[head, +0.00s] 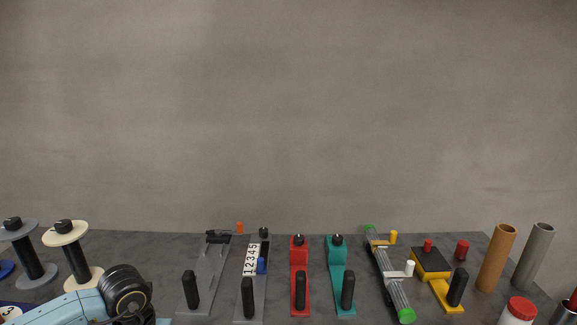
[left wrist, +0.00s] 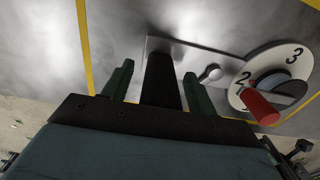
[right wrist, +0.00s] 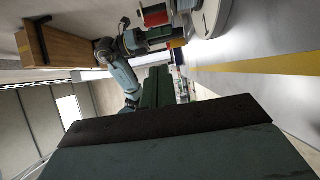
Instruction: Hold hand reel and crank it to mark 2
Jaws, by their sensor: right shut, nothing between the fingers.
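The hand reel shows in the left wrist view as a grey plate with a black handle (left wrist: 162,80), a white numbered dial (left wrist: 304,62) and a red crank knob (left wrist: 261,105). The knob lies beside mark 2; mark 3 is at the upper right. My left gripper (left wrist: 159,68) is open, its green fingers on both sides of the handle, with a gap visible on the left. My right gripper (right wrist: 158,72) is shut and empty. In the right wrist view, a red knob (right wrist: 155,16) and part of a white disc (right wrist: 212,18) lie beyond its fingertips.
Several tools stand along the back of the bench in the head view, including a red one (head: 300,280), a teal one (head: 337,280) and a grey numbered one (head: 251,260). Spools (head: 66,238) stand at left, tubes (head: 497,258) at right. A wooden box (right wrist: 50,50) shows in the right wrist view.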

